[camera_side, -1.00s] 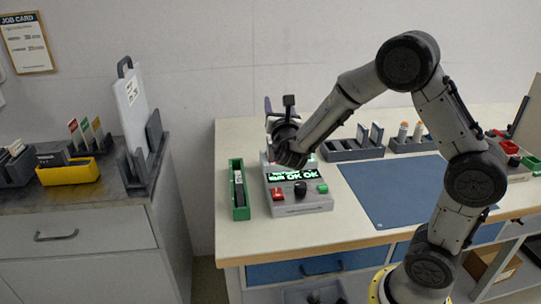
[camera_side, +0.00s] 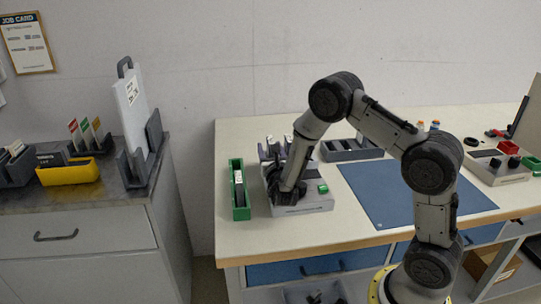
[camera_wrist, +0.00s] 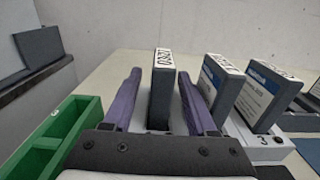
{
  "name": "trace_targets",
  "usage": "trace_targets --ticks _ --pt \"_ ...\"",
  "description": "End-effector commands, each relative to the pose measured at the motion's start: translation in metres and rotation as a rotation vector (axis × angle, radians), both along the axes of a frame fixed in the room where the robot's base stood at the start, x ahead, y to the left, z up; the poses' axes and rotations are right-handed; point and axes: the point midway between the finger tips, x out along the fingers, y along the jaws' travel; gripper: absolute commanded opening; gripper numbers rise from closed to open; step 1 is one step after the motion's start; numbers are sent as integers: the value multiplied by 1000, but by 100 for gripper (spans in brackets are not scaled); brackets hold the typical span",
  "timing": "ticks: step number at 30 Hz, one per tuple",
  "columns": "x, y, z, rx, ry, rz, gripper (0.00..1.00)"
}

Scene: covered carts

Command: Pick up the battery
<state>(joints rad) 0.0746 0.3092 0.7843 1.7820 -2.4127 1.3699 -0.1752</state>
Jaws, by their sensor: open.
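Several dark batteries with white labelled tops stand upright. One battery (camera_wrist: 161,95) stands between the two purple fingers of my gripper (camera_wrist: 163,92) in the wrist view, with a gap visible on each side. Two more batteries, a nearer one (camera_wrist: 222,85) and a farther one (camera_wrist: 266,92), lean to the right of the right finger with blue-and-white labels showing. In the side view my gripper (camera_side: 273,153) is low over the grey device (camera_side: 305,203) and hides much of it. My gripper is open.
A green divided bin (camera_side: 240,212) is just left of the device, also close on the left in the wrist view (camera_wrist: 60,135). Grey holders (camera_side: 350,152) stand along the back. A blue mat (camera_side: 400,190) lies clear on the right.

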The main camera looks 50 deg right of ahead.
Motion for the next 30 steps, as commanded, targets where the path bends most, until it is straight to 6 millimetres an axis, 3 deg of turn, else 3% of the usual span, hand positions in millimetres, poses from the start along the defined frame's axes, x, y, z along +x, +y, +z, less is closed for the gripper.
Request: trace_targets --ticks 10,20,30 --pt "5 -5 1 -1 1 1 57" --pt "5 -5 1 -1 1 1 0" --pt "5 -5 2 -2 -2 1 0"
